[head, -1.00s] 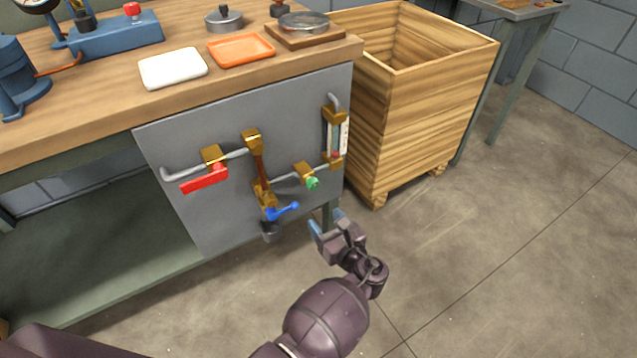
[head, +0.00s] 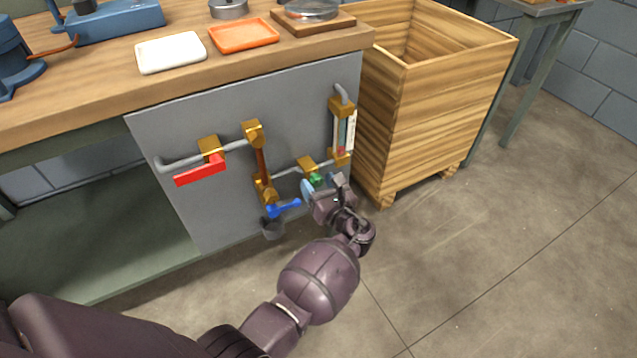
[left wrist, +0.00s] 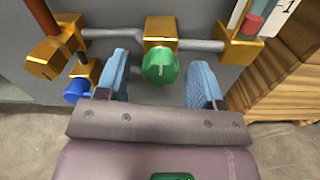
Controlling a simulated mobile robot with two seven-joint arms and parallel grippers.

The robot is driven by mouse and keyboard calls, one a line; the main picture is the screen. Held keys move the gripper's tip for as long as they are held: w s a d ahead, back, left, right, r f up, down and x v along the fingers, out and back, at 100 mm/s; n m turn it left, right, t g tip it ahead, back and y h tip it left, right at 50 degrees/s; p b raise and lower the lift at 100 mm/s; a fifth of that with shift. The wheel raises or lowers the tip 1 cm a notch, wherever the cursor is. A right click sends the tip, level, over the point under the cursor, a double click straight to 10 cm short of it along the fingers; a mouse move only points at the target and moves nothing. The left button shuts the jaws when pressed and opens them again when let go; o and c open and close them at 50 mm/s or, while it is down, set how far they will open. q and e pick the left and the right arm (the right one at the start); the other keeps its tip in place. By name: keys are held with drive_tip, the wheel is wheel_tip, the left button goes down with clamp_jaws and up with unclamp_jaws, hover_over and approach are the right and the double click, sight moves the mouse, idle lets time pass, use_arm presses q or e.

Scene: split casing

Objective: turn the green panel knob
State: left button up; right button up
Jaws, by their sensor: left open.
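The green knob (head: 316,179) sits on a brass valve body (head: 307,164) on the grey panel (head: 215,215). In the left wrist view the green knob (left wrist: 160,66) lies between and a little beyond the two blue fingers, which stand apart on either side of it. My left gripper (head: 323,187) is open and close in front of the knob, partly hiding it in the head view. I cannot tell whether a finger touches it. My right gripper is not in view.
A blue lever (head: 284,208) is just left of my gripper, and a red lever (head: 200,170) is further left. A gauge tube (head: 343,130) stands at upper right. A wooden crate (head: 430,110) stands right of the panel. The floor in front is clear.

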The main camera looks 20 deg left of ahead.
use_arm(q)
drive_tip(key=shift+w+a, duration=0.25)
drive_tip(key=shift+a, duration=0.1)
drive_tip(key=c, duration=0.9)
drive_tip(key=shift+n, duration=0.3)
